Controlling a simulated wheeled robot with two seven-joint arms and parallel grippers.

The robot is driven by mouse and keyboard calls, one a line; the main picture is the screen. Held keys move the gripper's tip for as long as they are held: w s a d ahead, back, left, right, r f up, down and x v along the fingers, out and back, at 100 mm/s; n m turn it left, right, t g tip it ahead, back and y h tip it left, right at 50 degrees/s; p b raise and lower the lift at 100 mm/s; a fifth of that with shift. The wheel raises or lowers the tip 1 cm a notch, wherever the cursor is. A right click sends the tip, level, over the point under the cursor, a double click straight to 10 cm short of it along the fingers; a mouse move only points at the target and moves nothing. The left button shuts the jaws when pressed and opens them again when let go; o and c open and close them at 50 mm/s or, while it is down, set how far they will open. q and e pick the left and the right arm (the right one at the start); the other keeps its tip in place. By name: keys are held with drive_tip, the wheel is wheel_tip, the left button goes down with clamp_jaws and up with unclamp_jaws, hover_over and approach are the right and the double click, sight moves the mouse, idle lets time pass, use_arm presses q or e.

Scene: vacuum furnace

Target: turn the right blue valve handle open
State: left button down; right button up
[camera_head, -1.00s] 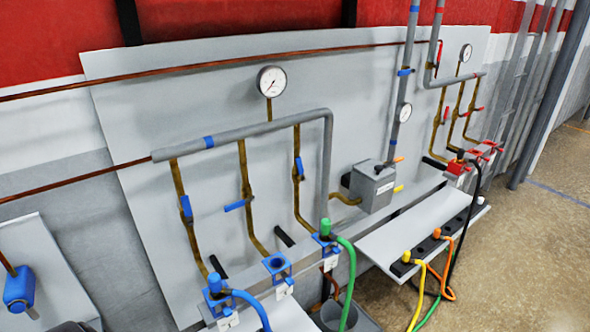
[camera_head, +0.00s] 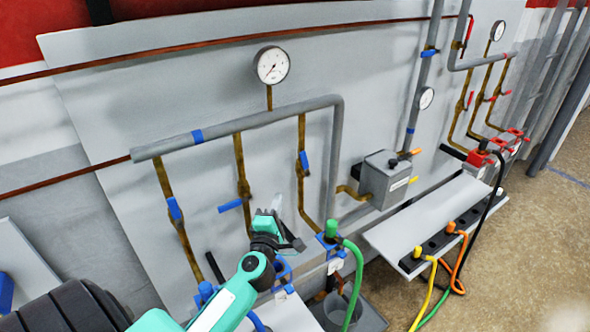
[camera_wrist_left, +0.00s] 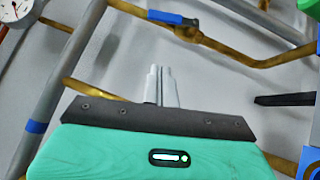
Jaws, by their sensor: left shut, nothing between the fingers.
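The right blue valve handle (camera_head: 304,160) sits on the rightmost brass pipe of the left manifold, lying along that pipe. It also shows near the top of the left wrist view (camera_wrist_left: 172,18). The middle blue handle (camera_head: 231,206) sticks out sideways from its pipe, and the left blue handle (camera_head: 174,208) lies along its own. My left gripper (camera_head: 278,206) is shut and empty, below the right handle and between the middle and right pipes. In the left wrist view its fingertips (camera_wrist_left: 163,72) are together, apart from the handle. My right gripper is out of view.
A grey manifold pipe (camera_head: 240,123) runs above the handles, with a gauge (camera_head: 272,66) over it. A green plug and hose (camera_head: 348,262) rise right of my gripper. A grey box (camera_head: 385,180) stands farther right. My left arm hides part of the blue sockets.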

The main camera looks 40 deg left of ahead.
use_arm(q)
drive_tip(key=p, duration=0.3)
approach(305, 165)
drive_tip(key=w+a+r, duration=0.3)
drive_tip(key=w+a, duration=0.1)
drive_tip(key=w, duration=0.1)
drive_tip(key=shift+s+f, duration=0.1)
